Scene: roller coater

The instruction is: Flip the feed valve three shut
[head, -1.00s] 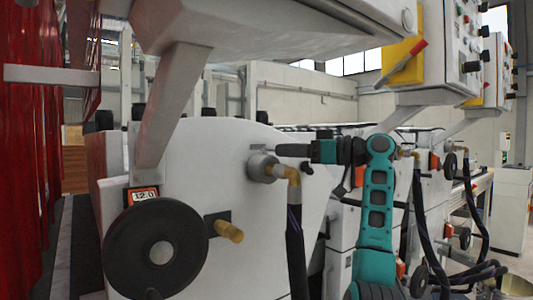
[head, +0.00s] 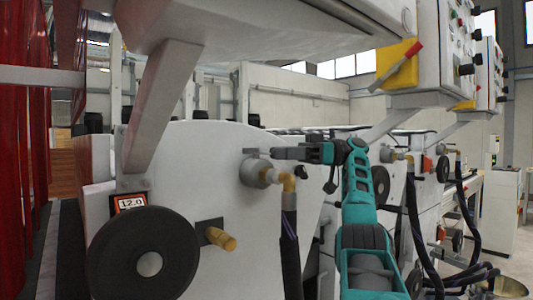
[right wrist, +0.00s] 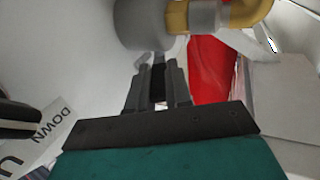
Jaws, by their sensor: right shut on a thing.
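The valve is a grey round fitting (head: 254,173) on the white machine side, with a brass elbow (head: 288,181) and a dark hose below it. No number shows on it. A short grey lever (head: 250,152) sticks out at the fitting's top. My right gripper (head: 274,153) reaches in from the right, level with the lever. In the right wrist view its fingers (right wrist: 158,84) are shut on a thin light-grey piece, which looks like the lever (right wrist: 158,58), just below the fitting (right wrist: 150,22). The fingers hide most of it. My left gripper is not in view.
A black handwheel (head: 148,263) and a brass knob (head: 222,238) sit lower left on the machine side. A grey post (head: 165,105) and an overhead housing (head: 260,30) hang above. Similar machines with hoses stand at right. Red curtains (head: 20,150) hang at far left.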

